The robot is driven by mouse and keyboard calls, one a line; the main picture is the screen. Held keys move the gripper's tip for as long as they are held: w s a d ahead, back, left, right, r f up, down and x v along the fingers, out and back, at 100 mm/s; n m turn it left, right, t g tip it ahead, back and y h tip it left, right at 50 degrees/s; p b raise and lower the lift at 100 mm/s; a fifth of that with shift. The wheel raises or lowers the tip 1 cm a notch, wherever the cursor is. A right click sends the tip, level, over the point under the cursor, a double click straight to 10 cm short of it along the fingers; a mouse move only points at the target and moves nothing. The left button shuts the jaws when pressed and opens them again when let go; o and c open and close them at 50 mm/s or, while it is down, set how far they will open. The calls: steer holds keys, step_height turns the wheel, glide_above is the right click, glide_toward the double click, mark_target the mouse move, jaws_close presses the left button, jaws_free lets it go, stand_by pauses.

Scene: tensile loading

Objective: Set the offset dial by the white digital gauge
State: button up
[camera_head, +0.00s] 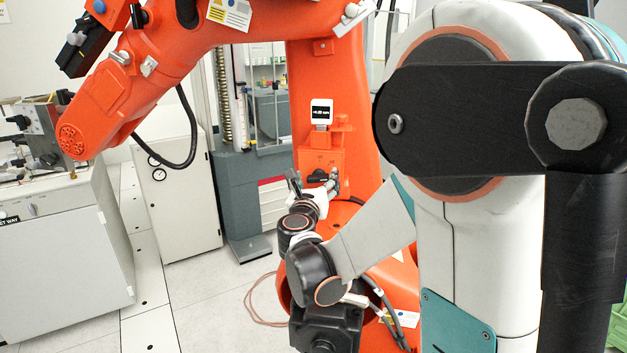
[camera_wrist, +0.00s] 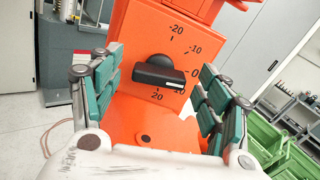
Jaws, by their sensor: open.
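The white digital gauge (camera_head: 321,112) stands on an orange housing in the head view; its dark screen shows a reading too small to read surely. Below it is the black offset dial (camera_head: 317,176). In the wrist view the dial (camera_wrist: 160,74) is a black bar knob on an orange face marked from -20 to 20. Its right end lies between the 0 and the partly hidden 10. The gripper (camera_head: 312,184) also shows at the dial in the head view.
A large orange robot arm (camera_head: 150,70) stands around the housing. A white cabinet (camera_head: 175,195) and a bench (camera_head: 60,250) are at the left. Green crates (camera_wrist: 285,150) lie at the right in the wrist view. The floor (camera_head: 215,290) at left is mostly clear.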

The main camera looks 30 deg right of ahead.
mark_target(319, 175)
steer(key=shift+x, duration=1.25)
steer(key=shift+c, duration=0.6)
steer(key=c, duration=1)
steer(key=shift+o, duration=0.2)
steer(key=m, duration=0.4)
steer(key=shift+s+d+b, duration=0.1)
steer(key=shift+b, duration=0.25)
steer(key=m, duration=0.3)
steer(key=shift+m, duration=0.3)
steer(key=m, duration=0.4)
steer(key=shift+s+d+f+b, duration=0.1)
steer(key=shift+d+b, duration=0.05)
steer(key=shift+b, duration=0.2)
steer(key=shift+f+m, duration=0.1)
steer(key=shift+m, duration=1.9)
